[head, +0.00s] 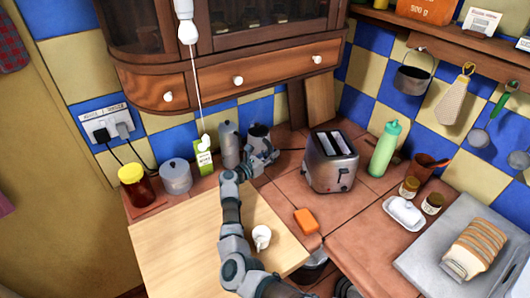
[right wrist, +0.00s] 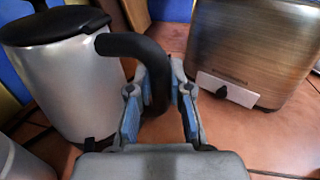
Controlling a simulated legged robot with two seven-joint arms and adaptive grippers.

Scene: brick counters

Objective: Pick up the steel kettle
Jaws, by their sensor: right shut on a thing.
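The steel kettle (head: 259,134) stands upright at the back of the tiled counter, left of the toaster. In the right wrist view the kettle (right wrist: 68,75) shows its brushed body, black lid and black curved handle (right wrist: 148,60). My right gripper (head: 264,160) is in front of the kettle. In the right wrist view the fingers of the gripper (right wrist: 159,110) are on either side of the lower handle, shut on it. I cannot tell whether the kettle's base is clear of the counter. My left gripper is not in view.
A toaster (head: 331,164) stands close right of the kettle, and a tall grey canister (head: 229,145) close left. The cabinet (head: 240,68) overhangs behind. A wooden board (head: 180,245), white mug (head: 261,237) and orange block (head: 306,221) lie nearer.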

